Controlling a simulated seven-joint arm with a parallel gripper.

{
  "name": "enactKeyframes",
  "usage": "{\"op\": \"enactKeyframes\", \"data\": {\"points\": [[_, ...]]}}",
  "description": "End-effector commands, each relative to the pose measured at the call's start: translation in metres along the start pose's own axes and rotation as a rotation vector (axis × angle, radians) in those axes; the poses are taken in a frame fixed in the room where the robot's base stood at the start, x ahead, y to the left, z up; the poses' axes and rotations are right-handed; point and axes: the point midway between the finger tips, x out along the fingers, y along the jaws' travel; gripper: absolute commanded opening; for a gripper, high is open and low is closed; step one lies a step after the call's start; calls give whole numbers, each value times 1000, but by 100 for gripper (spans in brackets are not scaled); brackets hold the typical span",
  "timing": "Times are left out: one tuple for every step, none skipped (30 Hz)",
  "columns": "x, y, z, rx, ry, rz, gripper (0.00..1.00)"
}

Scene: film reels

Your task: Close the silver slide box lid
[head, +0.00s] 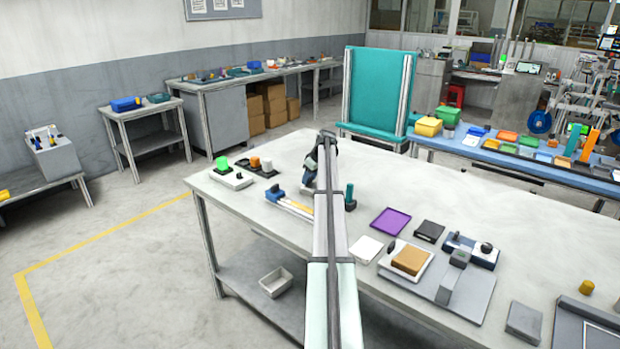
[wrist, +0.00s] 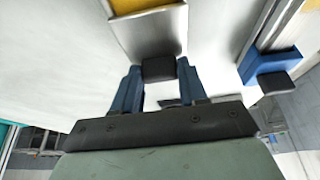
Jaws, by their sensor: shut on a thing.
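The silver slide box (head: 290,206) is near the far left part of the bench, partly hidden by my arm in the head view. A yellow area shows on it, and its lid is not fully over this area. In the wrist view, a pale silver lid (wrist: 150,32) has yellow (wrist: 135,5) beyond its edge. A dark knob (wrist: 158,69) stands at the lid's near end. My gripper (wrist: 159,72) has its two blue fingers on either side of this knob and is shut on it.
A blue block with a dark knob (wrist: 268,70) sits on a rail right of my gripper. A white base with a green block (head: 222,163) stands at the left. A dark stand with a teal post (head: 350,196) and a purple tray (head: 390,221) lie right of my arm.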

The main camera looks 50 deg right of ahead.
Motion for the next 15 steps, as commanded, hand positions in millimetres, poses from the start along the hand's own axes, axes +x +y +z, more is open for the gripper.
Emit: {"op": "enactKeyframes", "data": {"points": [[0, 0, 0, 0, 0, 0, 13], [0, 0, 0, 0, 0, 0, 10], [0, 0, 0, 0, 0, 0, 6], [0, 0, 0, 0, 0, 0, 3], [0, 0, 0, 0, 0, 0, 0], [0, 0, 0, 0, 0, 0, 0], [0, 0, 0, 0, 0, 0, 0], [0, 0, 0, 0, 0, 0, 0], [0, 0, 0, 0, 0, 0, 0], [0, 0, 0, 0, 0, 0, 0], [0, 0, 1, 0, 0, 0, 0], [-1, 0, 3, 0, 0, 0, 0], [-2, 0, 5, 1, 0, 0, 0], [-3, -1, 8, 1, 0, 0, 0], [-6, -1, 13, 1, 0, 0, 0]]}}
